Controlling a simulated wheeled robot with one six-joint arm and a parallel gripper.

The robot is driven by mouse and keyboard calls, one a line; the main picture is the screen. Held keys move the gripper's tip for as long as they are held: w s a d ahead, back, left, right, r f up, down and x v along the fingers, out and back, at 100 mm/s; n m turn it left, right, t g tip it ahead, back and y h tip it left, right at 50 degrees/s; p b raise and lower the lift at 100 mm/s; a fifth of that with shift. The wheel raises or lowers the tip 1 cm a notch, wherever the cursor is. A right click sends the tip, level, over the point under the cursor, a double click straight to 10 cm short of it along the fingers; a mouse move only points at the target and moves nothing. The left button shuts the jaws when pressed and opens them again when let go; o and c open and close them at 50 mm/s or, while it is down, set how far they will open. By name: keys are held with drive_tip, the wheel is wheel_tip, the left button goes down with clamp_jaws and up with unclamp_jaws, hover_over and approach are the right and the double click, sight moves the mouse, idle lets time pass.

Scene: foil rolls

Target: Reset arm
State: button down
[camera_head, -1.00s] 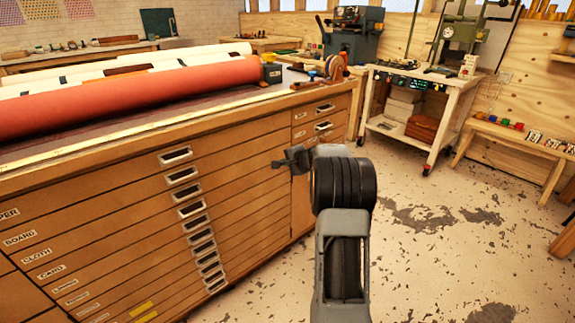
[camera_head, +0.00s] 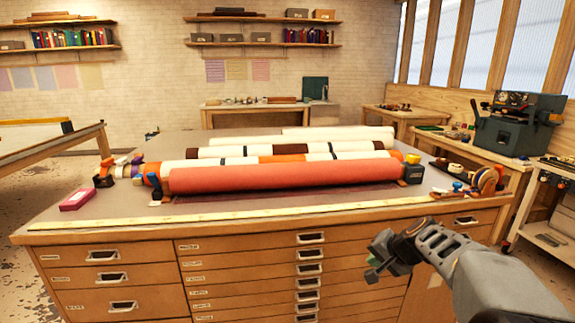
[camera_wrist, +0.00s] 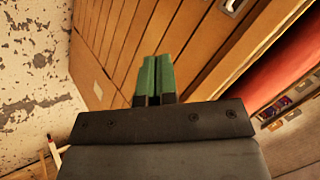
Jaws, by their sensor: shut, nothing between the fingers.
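My gripper (camera_head: 376,272) is in the lower right of the head view, in front of the drawer cabinet (camera_head: 75,237) and below its top edge. In the wrist view its two green fingers (camera_wrist: 155,75) are pressed together with nothing between them. The wrist view looks along the wooden drawer fronts and the speckled floor. No object is held.
Several rolls, with a red one (camera_head: 280,175) in front, lie across the cabinet top. A pink box (camera_head: 77,199) lies at its left and tape reels (camera_head: 487,181) at its right. A green machine (camera_head: 515,125) stands on the right bench. Bare floor (camera_wrist: 30,70) shows in the wrist view.

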drive_tip(key=s+a+r+n+g+h+p, duration=0.1)
drive_tip(key=s+a+r+n+p, duration=0.2)
drive_tip(key=s+r+p, duration=0.3)
drive_tip(key=s+a+r+n+g+h+p, duration=0.2)
drive_tip(key=s+r+p, duration=0.4)
drive_tip(key=s, duration=0.7)
drive_tip(key=a+n+p, duration=0.1)
drive_tip(key=n, duration=0.1)
drive_tip(key=shift+s+a+r+n+h, duration=0.3)
drive_tip(key=shift+n, duration=0.1)
